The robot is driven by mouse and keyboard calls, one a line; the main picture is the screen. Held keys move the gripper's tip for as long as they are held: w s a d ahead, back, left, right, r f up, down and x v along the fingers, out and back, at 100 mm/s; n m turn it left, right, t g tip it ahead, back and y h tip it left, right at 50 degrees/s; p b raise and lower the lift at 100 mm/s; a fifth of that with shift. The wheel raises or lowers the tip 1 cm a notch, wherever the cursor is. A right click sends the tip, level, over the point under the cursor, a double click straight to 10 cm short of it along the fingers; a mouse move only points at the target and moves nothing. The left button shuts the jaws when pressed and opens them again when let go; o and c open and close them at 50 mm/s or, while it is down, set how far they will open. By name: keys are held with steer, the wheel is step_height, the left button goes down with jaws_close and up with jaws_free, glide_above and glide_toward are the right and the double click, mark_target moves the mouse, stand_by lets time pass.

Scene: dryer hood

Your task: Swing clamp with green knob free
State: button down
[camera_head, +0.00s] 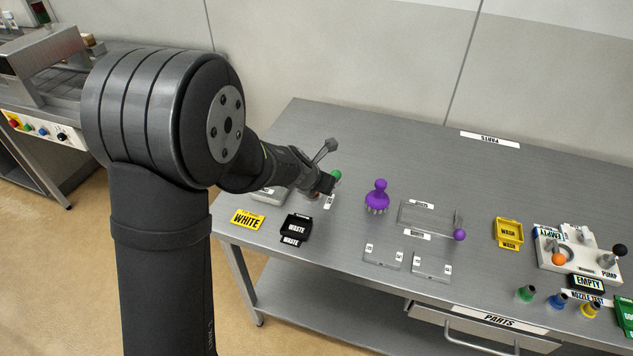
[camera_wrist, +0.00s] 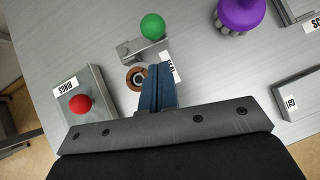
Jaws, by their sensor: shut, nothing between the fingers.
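The green knob (camera_wrist: 152,27) stands on a small grey metal clamp arm (camera_wrist: 133,47) in the wrist view. The green knob also shows in the head view (camera_head: 337,174), just beyond my gripper. A copper-brown ring (camera_wrist: 136,77) with a dark centre lies beside the clamp's near side. My gripper (camera_wrist: 158,72) is shut and empty, its blue fingers pressed together. In the picture, its tips are just right of the ring and below the green knob, apart from the knob. Whether the fingertips touch the ring or the clamp I cannot tell. In the head view, my gripper (camera_head: 325,184) partly hides the clamp.
A grey block with a red knob (camera_wrist: 80,104) stands left of my fingers. A purple knobbed tool (camera_head: 377,196) stands to the right. The table's back middle is clear.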

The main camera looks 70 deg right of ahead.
mark_target(333, 174)
steer(key=shift+s+d+f, duration=0.15)
steer(key=shift+s+d, duration=0.05)
steer(key=shift+d, duration=0.55)
steer(key=shift+s+d+f, duration=0.1)
steer(key=shift+s+d, duration=0.05)
steer(key=shift+d, duration=0.55)
steer(key=shift+s+d, duration=0.15)
steer(key=shift+d, duration=0.2)
steer(key=shift+s+d+r, duration=0.1)
steer(key=shift+s+d, duration=0.1)
steer(key=shift+d, duration=0.15)
steer(key=shift+a, duration=0.3)
steer(key=a+f+v, duration=0.1)
steer(key=a+v, duration=0.1)
steer(key=v, duration=1.1)
steer(key=shift+s+f, duration=0.25)
steer(key=shift+f, duration=0.15)
